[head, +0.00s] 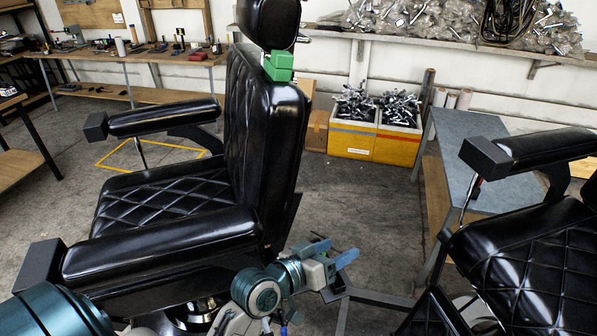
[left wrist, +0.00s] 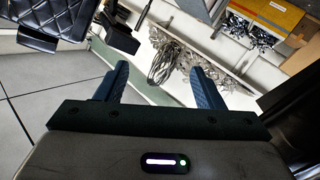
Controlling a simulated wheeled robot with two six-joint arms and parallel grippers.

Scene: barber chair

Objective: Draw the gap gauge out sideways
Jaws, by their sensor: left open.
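A green block (head: 279,66), which looks like the gap gauge, sits between the headrest (head: 268,22) and the top of the backrest (head: 264,120) of the left black barber chair. It stands out at the backrest's right side; its inner part is hidden. My left gripper (head: 338,262) is low in the head view, right of the chair's seat and far below the green block. Its blue fingers are apart and empty, as the left wrist view (left wrist: 160,75) also shows. The gauge cannot be made out in the left wrist view. My right gripper is not in view.
A second black chair (head: 530,250) stands at the right. Behind are a yellow bin (head: 372,147) of metal parts, a grey table (head: 470,150) and a shelf with bagged parts (head: 410,20). The chair's near armrest (head: 160,245) lies beside my left arm.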

